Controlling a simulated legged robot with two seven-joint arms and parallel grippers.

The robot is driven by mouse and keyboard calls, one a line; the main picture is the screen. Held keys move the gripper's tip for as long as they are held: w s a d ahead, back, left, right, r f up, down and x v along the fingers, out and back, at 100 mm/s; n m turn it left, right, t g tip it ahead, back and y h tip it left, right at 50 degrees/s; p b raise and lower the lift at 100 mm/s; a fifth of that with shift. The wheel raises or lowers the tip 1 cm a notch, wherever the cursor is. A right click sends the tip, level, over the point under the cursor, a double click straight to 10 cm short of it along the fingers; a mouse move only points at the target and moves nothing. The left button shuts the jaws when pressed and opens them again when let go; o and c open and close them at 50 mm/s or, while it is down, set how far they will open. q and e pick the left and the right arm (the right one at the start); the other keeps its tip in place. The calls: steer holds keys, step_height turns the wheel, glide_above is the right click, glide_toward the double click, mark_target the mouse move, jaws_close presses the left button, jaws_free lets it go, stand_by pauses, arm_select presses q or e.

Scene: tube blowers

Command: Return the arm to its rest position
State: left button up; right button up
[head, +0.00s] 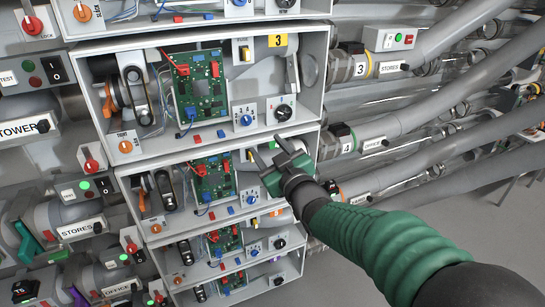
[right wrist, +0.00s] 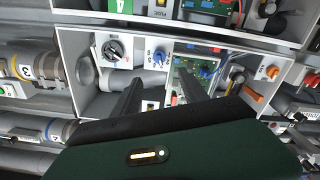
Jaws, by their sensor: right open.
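My right arm (head: 385,240), in a ribbed green sleeve, reaches in from the lower right in the head view. In the right wrist view the open gripper (right wrist: 158,88) points at an open box with a black dial (right wrist: 113,49), a blue knob (right wrist: 160,56) and an orange lever (right wrist: 252,97). I cannot tell whether the fingertips touch anything. My left gripper is not in view.
Stacked white boxes (head: 190,42) hold green circuit boards (head: 199,88), knobs and levers. Grey tubes (head: 445,100) run along the right, close to my arm. Grey floor (head: 330,280) shows at the bottom.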

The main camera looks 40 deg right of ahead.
steer(key=v, duration=0.2)
steer(key=shift+s, duration=0.25)
steer(key=shift+a+f, duration=0.1)
steer(key=a+f+m+g+y+p, duration=0.15)
steer(key=a+f+g, duration=0.4)
steer(key=f, duration=0.55)
steer(key=s+a+f+g+y+p, duration=0.2)
steer(key=s+a+f+g+p, duration=0.1)
steer(key=s+a+f+g, duration=0.6)
steer(key=s+a+f, duration=0.3)
steer(key=s+f, duration=0.3)
steer(key=s, duration=0.1)
steer(key=shift+f+g+y, duration=0.2)
steer(key=shift+g+y, duration=0.05)
